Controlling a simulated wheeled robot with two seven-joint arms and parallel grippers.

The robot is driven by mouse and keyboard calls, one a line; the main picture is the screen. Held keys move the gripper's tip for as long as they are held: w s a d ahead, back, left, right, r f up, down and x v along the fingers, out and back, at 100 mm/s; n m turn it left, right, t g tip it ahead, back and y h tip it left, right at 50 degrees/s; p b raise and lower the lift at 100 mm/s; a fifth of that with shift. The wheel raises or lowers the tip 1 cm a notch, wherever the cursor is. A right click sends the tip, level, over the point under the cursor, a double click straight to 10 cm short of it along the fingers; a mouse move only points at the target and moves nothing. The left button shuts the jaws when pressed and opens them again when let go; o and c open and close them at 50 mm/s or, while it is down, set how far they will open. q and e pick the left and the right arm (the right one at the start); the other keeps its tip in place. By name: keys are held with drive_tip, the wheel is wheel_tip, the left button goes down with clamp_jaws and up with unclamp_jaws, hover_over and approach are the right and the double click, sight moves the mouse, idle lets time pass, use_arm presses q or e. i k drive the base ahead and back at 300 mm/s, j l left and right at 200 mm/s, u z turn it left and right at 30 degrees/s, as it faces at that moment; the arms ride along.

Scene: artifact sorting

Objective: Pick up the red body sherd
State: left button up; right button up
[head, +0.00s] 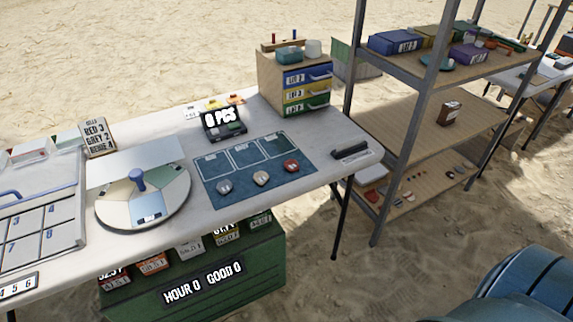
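A small reddish piece (291,166), which looks like the red sherd, lies at the right end of a row on the blue mat (215,166). A tan piece (261,178) and a grey piece (224,187) lie to its left on the same mat. Each piece seems to rest on a small pale round base; the detail is too small to tell. Several small reddish and pale pieces (408,196) also lie on the lower shelf of the rack. Neither of my grippers is in view.
The white table (110,254) holds a round divided turntable (184,203) with a blue knob, a numbered tray (30,222), a display reading 0 PCS (223,122) and a drawer cabinet (268,82). A black tool (350,150) lies right of the mat. A metal rack (424,89) stands at right.

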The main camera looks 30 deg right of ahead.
sight(291, 165)
drive_tip(key=z, duration=1.65)
drive_tip(key=i+l, duration=0.1)
drive_tip(key=i, duration=0.25)
drive_tip(key=i+l, duration=0.15)
drive_tip(key=i, duration=0.2)
